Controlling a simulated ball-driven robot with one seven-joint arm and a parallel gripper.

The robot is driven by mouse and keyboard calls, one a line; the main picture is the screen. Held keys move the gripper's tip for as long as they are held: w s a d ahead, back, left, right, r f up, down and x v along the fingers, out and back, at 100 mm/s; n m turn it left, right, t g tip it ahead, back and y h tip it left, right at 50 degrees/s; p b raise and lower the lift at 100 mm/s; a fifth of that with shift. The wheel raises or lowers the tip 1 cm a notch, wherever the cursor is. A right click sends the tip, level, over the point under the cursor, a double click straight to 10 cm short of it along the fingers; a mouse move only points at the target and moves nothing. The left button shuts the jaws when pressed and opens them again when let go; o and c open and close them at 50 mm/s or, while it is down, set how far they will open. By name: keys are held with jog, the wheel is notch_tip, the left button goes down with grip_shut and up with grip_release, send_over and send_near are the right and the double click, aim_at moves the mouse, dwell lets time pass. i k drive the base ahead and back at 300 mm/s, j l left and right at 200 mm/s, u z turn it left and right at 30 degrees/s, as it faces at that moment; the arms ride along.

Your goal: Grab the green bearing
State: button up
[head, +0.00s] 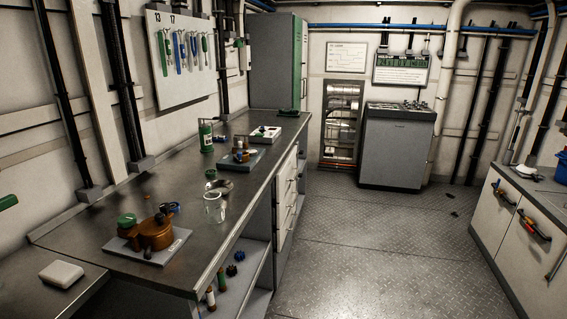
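No part of my gripper shows in the head view. A small round green piece (127,219) sits at the left of a grey plate (122,246) on the near workbench, beside a copper-brown housing (152,234). It may be the green bearing, but it is too small to tell. Nothing is seen holding it. A small green-and-white cylinder (210,297) stands on the shelf under the bench.
The metal workbench (110,200) runs along the left wall. A clear glass (214,208), a green bottle (206,137) and a grey tray (240,160) stand on it. A white block (61,273) lies at the near left. The floor (350,240) is mostly clear.

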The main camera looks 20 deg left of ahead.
aim_at(210, 172)
jog(key=i+l+u, duration=0.15)
jog(key=i, duration=0.3)
jog(key=i+u, duration=0.15)
jog(key=i, duration=0.3)
jog(key=i+l+u, duration=0.1)
jog(key=i+l, duration=0.15)
jog(key=i, duration=0.2)
